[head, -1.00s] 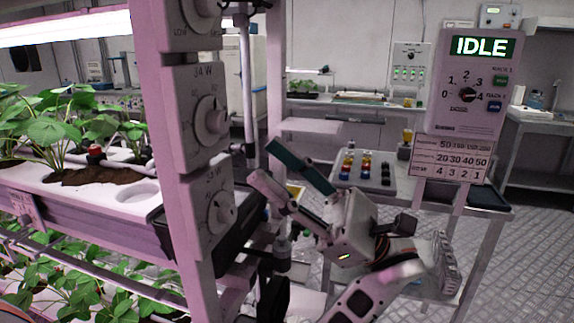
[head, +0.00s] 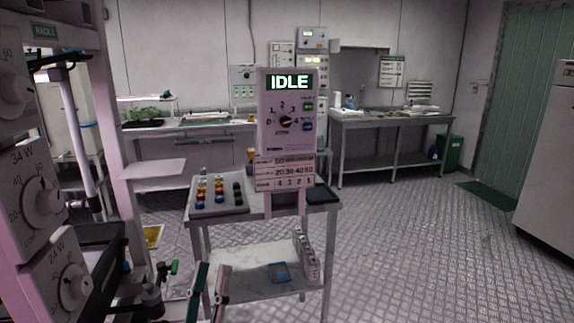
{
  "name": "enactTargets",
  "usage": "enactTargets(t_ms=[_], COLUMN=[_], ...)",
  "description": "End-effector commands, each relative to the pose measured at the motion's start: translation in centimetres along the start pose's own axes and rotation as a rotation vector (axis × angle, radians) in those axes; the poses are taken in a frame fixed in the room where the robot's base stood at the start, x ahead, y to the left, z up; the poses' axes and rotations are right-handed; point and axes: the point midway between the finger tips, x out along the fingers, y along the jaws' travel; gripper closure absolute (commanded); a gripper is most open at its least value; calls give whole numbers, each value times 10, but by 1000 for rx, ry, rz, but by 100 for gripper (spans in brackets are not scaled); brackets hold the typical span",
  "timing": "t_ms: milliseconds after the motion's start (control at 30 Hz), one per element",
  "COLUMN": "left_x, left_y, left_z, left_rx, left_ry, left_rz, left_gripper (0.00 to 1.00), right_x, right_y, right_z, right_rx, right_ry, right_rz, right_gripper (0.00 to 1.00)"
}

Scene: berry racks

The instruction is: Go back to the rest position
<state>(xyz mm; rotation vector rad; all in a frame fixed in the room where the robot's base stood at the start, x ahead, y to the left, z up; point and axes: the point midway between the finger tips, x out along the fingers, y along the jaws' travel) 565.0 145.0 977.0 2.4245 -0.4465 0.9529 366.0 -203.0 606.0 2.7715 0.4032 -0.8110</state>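My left gripper (head: 213,272) shows at the bottom edge, left of centre. Its two fingers, one dark green and one pale, point upward with a gap between them and nothing held in it. It is in front of the lower left part of the small metal table (head: 254,210). The rest of its arm is below the picture. My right gripper is not in view.
A rack post with dials (head: 41,203) stands close on the left. A control panel (head: 286,112) reading IDLE rises above the table, which carries a tray of coloured caps (head: 221,207). Clear patterned floor (head: 430,250) lies to the right, up to a white cabinet (head: 548,160).

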Motion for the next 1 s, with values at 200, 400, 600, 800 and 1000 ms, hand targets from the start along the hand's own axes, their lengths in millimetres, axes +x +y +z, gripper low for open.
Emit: enactTargets(t_ms=[200,400,600,800,1000], left_x=[-122,-256,-361,-404,-407], left_y=[-35,-56,-63,-63,-64], left_z=[72,96,88,79,79], left_rx=[227,372,462,492,495], left_ry=[-536,-967,-1279,-1402,-1410], left_rz=[-114,-159,-162,-157,-156], left_gripper=[63,63,63,63,63], right_x=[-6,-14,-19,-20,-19], right_y=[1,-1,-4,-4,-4], right_z=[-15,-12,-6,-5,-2], right_rx=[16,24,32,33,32], right_ry=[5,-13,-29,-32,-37], right_rz=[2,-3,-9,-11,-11], right_gripper=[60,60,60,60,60])
